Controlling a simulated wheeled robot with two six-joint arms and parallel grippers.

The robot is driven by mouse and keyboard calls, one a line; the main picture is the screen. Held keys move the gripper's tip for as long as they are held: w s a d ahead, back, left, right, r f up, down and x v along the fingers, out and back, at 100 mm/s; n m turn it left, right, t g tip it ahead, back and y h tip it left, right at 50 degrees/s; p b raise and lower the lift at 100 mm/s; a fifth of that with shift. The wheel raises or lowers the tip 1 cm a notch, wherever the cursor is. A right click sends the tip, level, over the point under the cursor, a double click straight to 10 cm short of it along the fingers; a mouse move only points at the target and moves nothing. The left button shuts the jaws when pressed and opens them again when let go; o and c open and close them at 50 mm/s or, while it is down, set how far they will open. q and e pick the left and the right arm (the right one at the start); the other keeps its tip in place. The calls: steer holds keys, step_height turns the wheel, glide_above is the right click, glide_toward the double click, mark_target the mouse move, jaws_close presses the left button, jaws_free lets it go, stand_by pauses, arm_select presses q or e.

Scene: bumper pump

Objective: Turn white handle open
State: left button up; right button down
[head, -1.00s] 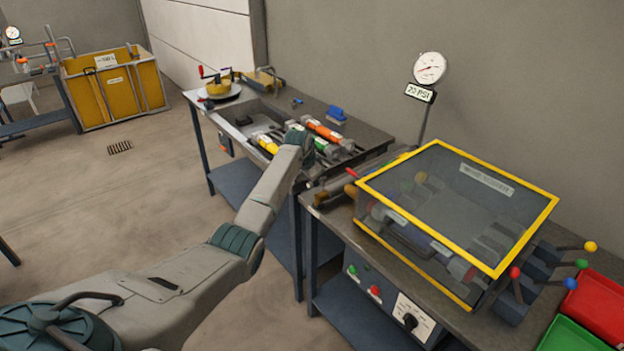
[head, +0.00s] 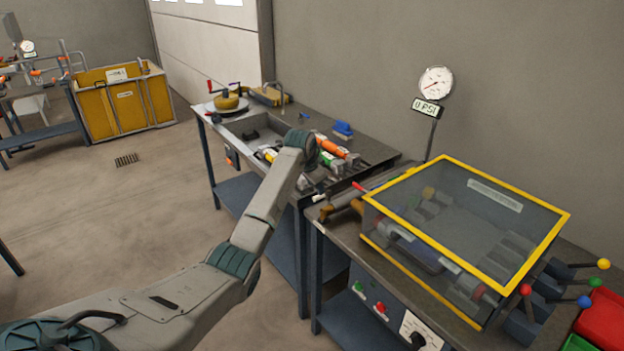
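My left arm reaches in from the left, and its wrist is above the gap between the two benches. The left gripper (head: 318,190) is small and dark, at the left end of the clear-topped box (head: 465,225) with a yellow frame. I cannot tell whether its fingers are open or shut. I cannot clearly make out a white handle; a small pale bit shows at the gripper and the arm may hide more. A red-tipped lever (head: 359,187) stands just right of the gripper. My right gripper is not in view.
A pressure gauge (head: 436,83) stands on a post behind the box. Levers with coloured balls, including a yellow one (head: 603,264), stick out at the box's right. The far bench (head: 375,148) holds coloured cylinders and a blue brush (head: 342,130). A red bin (head: 603,320) is at right.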

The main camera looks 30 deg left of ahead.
arm_select(q)
steer(key=b+v, duration=0.1)
steer(key=v, duration=0.4)
steer(key=shift+r, duration=0.15)
